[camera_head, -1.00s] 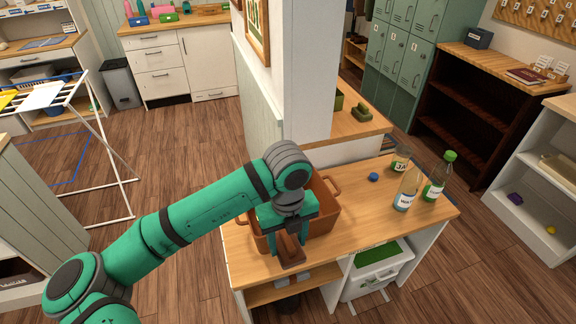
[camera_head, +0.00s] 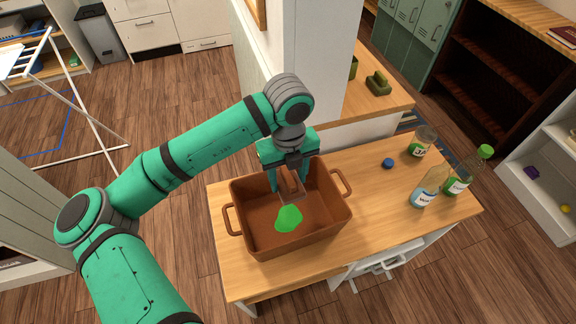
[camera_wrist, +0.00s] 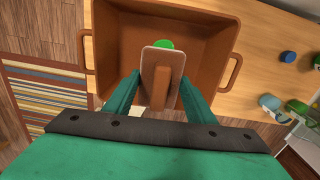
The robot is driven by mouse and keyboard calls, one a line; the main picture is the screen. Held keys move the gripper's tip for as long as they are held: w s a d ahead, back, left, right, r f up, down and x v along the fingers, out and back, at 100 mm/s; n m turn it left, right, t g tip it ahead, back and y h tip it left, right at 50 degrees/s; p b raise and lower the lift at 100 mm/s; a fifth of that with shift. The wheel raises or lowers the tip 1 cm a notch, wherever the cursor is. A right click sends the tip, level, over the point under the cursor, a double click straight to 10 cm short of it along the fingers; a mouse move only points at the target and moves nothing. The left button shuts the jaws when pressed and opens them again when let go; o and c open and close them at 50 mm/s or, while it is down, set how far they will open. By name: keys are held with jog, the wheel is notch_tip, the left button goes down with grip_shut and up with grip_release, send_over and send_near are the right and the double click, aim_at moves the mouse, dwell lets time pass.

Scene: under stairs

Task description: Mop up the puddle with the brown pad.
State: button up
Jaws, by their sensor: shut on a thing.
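The green puddle (camera_head: 289,218) lies on the floor of a brown tub (camera_head: 252,234), toward the tub's front middle. In the wrist view only part of the puddle (camera_wrist: 161,44) shows past the pad. My gripper (camera_head: 287,184) is shut on the handle of the brown pad (camera_head: 291,197), over the inside of the tub. In the wrist view the pad (camera_wrist: 162,62) sits between the two fingers and covers part of the puddle. I cannot tell whether the pad touches the tub floor.
The tub stands on a wooden counter (camera_head: 380,209). To its right are a small blue ball (camera_head: 388,163), a jar (camera_head: 421,142) and two bottles, one clear (camera_head: 428,187) and one green-capped (camera_head: 465,172). A white pillar (camera_head: 313,75) rises behind the tub.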

jog(key=shift+w+f, duration=0.15)
jog(key=shift+f, duration=0.1)
jog(key=shift+s+f, duration=0.15)
jog(key=shift+f, duration=4.25)
jog(key=shift+s+f, duration=0.1)
jog(key=shift+f, duration=4.3)
jog(key=shift+f, duration=0.65)
jog(key=shift+s+a, duration=0.25)
jog(key=shift+a, duration=0.45)
jog(key=shift+s+a, duration=0.25)
jog(key=shift+a, duration=0.4)
jog(key=shift+d, duration=0.1)
jog(key=shift+w+d, duration=0.35)
jog(key=shift+d, duration=0.55)
jog(key=shift+w+d, duration=0.35)
jog(key=shift+d, duration=0.6)
jog(key=shift+w+d, duration=0.35)
jog(key=shift+d, duration=0.55)
jog(key=shift+a, duration=0.1)
